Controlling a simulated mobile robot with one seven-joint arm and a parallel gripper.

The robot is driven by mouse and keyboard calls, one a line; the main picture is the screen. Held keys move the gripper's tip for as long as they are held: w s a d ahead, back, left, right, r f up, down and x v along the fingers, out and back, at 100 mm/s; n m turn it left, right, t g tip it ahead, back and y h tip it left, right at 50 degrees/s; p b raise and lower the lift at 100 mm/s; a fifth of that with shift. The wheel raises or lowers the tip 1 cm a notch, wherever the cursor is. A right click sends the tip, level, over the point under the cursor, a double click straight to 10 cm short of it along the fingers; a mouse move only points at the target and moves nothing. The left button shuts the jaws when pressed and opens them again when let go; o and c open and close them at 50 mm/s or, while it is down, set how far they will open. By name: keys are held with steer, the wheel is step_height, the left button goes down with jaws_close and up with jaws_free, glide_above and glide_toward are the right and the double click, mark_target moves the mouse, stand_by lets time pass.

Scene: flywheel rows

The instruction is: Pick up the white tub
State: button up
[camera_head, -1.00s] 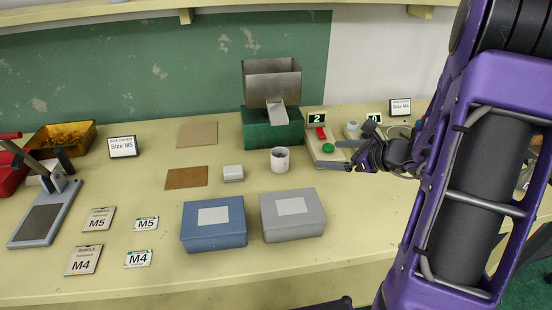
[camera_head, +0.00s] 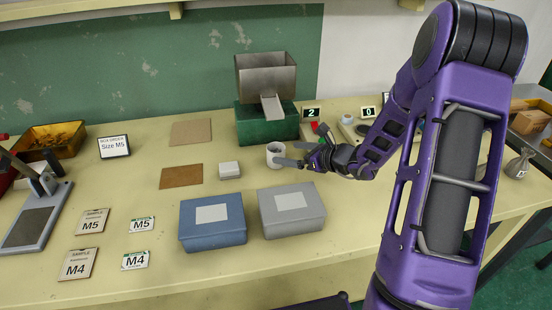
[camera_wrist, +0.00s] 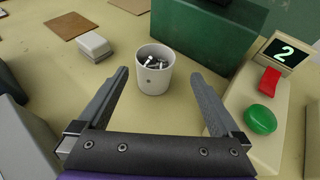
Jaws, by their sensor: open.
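The white tub (camera_head: 273,155) stands upright on the table, in front of the green base of the metal hopper. In the wrist view the tub (camera_wrist: 154,79) holds several metal screws or bolts. My gripper (camera_head: 288,155) is open and comes at the tub from the right in the head view. In the wrist view its two fingers (camera_wrist: 159,84) point toward the tub, with the tub centred just beyond and between the tips. The fingers do not appear to touch it. In the head view the gripper hides part of the tub's lower right side.
The hopper (camera_head: 266,76) on its green base (camera_head: 262,124) stands just behind the tub. A panel with a red switch and green button (camera_wrist: 261,119) is close on the right. A grey box (camera_head: 291,222), a blue box (camera_head: 212,235) and a small white box (camera_head: 229,170) stand nearby.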

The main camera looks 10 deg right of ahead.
mark_target(277, 149)
steer(key=shift+a+r+x, duration=0.1)
steer(key=shift+a+x, duration=0.05)
steer(key=shift+x, duration=1.25)
steer(key=shift+a+r+x, duration=0.15)
steer(key=shift+a+x, duration=0.05)
steer(key=shift+x, duration=1.15)
steer(key=shift+s, duration=0.15)
jaws_close()
